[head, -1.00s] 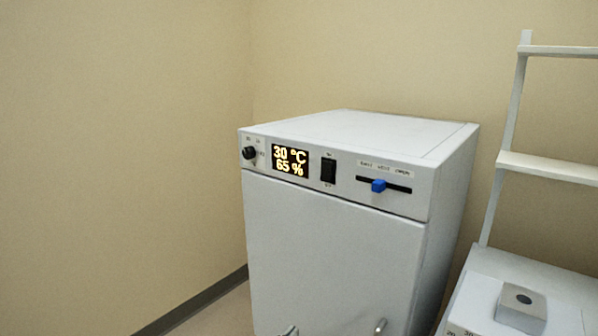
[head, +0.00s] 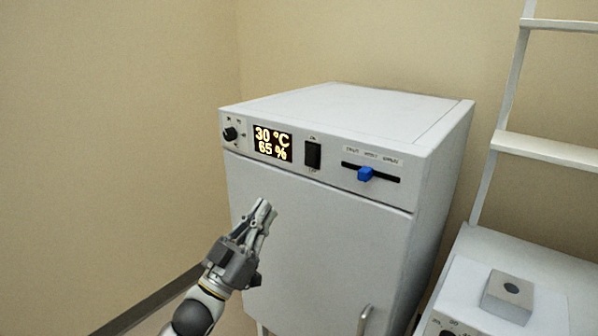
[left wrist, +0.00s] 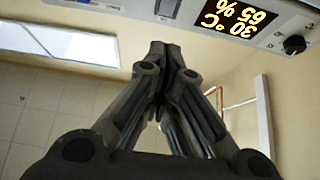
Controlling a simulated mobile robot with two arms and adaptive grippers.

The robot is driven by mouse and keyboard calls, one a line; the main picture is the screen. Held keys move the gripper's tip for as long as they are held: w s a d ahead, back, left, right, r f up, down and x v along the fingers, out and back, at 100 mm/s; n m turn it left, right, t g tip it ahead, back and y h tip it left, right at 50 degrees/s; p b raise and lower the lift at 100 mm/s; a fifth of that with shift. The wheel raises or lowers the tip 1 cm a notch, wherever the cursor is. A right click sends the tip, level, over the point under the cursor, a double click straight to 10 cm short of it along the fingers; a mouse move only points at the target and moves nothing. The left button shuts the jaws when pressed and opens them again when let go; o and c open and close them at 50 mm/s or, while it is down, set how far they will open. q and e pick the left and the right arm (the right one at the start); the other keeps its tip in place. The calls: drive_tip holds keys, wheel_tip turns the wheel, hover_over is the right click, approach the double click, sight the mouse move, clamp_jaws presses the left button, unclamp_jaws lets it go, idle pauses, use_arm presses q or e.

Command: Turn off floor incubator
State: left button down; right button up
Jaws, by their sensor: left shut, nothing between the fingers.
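The white floor incubator (head: 310,225) stands against the back wall in the head view. Its top panel has a black knob (head: 231,134), a lit display (head: 272,143) reading 30 °C and 65 %, a black rocker switch (head: 313,155) and a blue slider (head: 365,174). My left gripper (head: 265,208) is shut and empty in front of the door, below the display and switch. In the left wrist view the closed fingers (left wrist: 166,55) point toward the panel, whose display (left wrist: 236,18) and knob (left wrist: 294,44) show upside down. My right gripper is not in view.
A door handle (head: 364,320) is at the incubator's lower right. To its right is a white unit (head: 545,275) with a small grey block (head: 508,297) on top and a shelf rack (head: 550,148) behind. The space left of the incubator is bare.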

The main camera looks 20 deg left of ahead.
use_arm(q)
drive_tip(key=p, duration=0.5)
approach(312, 154)
wheel_tip(312, 154, up, 4)
drive_tip(key=shift+w+d+f+p, duration=0.15)
drive_tip(key=shift+w+d+f, duration=0.05)
drive_tip(key=shift+w, duration=0.4)
drive_tip(key=shift+w+d+f+p, duration=0.1)
drive_tip(key=shift+w+d+f, duration=0.15)
drive_tip(key=shift+w, duration=0.35)
drive_tip(key=shift+w+d+f+p, duration=0.15)
drive_tip(key=shift+w+d, duration=0.05)
drive_tip(key=shift+w, duration=0.4)
